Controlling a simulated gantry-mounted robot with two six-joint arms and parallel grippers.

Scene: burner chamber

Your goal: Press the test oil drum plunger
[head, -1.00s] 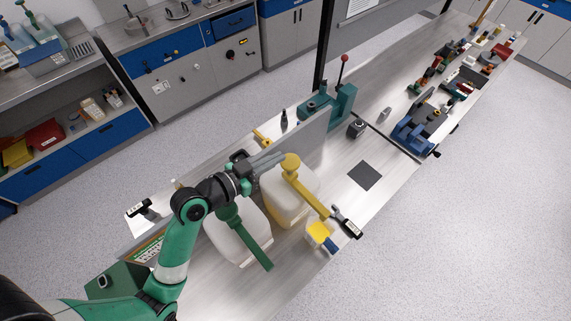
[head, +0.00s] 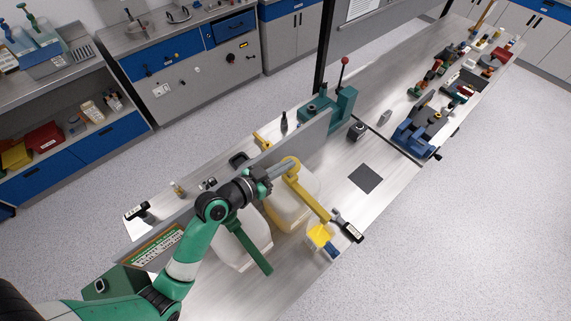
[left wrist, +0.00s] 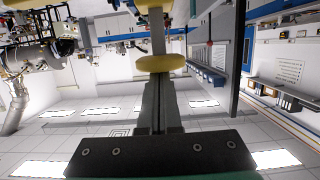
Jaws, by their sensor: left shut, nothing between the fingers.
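A second white drum (head: 238,248) with a green plunger (head: 255,250) stands to the left, partly behind my left arm. The right gripper is not in view.
A yellow-and-white container (head: 320,237) sits under the yellow spout, beside a black-handled tool (head: 347,226). A grey upright panel (head: 300,140) runs behind the drums. A dark square pad (head: 366,177) lies on clear bench to the right.

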